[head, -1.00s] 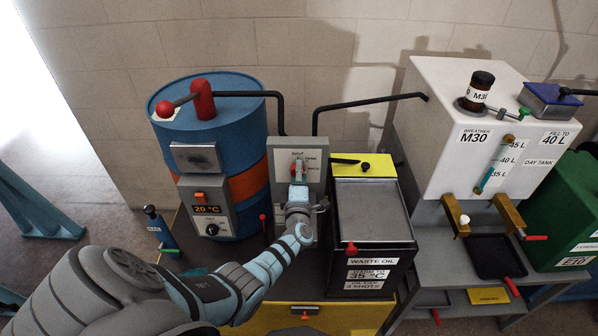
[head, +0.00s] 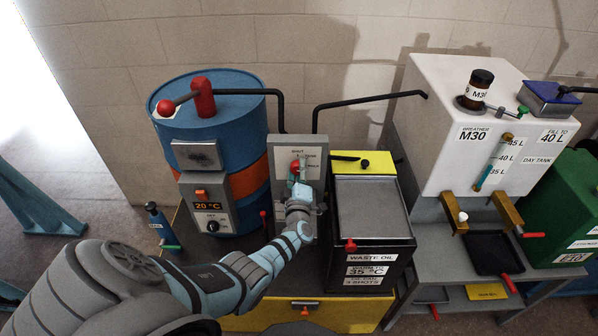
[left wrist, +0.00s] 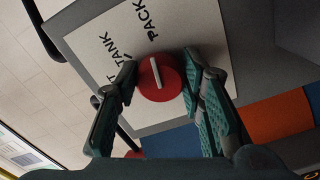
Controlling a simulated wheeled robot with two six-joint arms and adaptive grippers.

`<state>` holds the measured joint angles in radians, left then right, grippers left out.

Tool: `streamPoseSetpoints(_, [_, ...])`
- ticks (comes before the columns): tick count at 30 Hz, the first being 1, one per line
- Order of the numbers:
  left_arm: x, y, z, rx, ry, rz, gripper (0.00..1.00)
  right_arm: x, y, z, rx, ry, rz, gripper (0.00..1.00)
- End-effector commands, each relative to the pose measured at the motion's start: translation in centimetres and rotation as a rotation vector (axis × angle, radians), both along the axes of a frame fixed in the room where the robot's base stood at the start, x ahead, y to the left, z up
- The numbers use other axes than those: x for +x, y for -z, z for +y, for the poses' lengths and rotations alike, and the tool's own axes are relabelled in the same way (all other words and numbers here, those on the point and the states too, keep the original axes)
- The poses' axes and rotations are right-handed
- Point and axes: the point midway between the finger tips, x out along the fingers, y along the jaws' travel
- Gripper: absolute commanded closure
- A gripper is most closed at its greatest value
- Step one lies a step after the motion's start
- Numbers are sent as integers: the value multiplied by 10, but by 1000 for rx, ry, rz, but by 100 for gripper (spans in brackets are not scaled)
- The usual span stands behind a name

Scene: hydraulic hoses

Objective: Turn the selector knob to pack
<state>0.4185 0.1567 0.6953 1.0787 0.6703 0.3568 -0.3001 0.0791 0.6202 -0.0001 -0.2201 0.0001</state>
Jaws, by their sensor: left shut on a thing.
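The selector knob (head: 295,166) is red and sits on a grey panel (head: 283,144) with a white label plate, between the blue drum and the waste oil box. In the left wrist view the knob (left wrist: 148,85) has a white pointer line, one end toward the word PACK. TANK is to its left; another word is partly hidden by a finger. My left gripper (head: 297,181) reaches the panel from below. In the left wrist view, its two green-grey fingers (left wrist: 160,79) stand on either side of the knob, shut on it. My right gripper is not in view.
A blue drum (head: 228,115) with an orange band and a 20 °C display box stands left of the panel. The waste oil box (head: 372,235) stands close on the right. A black pipe (head: 365,103) rises behind it. A white day tank (head: 470,150) stands farther right.

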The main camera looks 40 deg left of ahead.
Motion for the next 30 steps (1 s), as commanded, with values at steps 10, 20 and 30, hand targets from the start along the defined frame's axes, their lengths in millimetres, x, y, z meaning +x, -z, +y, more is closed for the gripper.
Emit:
streamPoseSetpoints(10, [0, 0, 0, 0, 1, 2, 44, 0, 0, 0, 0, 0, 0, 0])
streamPoseSetpoints(20, [-6, 1, -4, 0, 1, 0, 44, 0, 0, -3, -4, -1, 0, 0])
streamPoseSetpoints(30, [-71, 2, -54, -4, 1, 2, 44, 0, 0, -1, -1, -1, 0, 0])
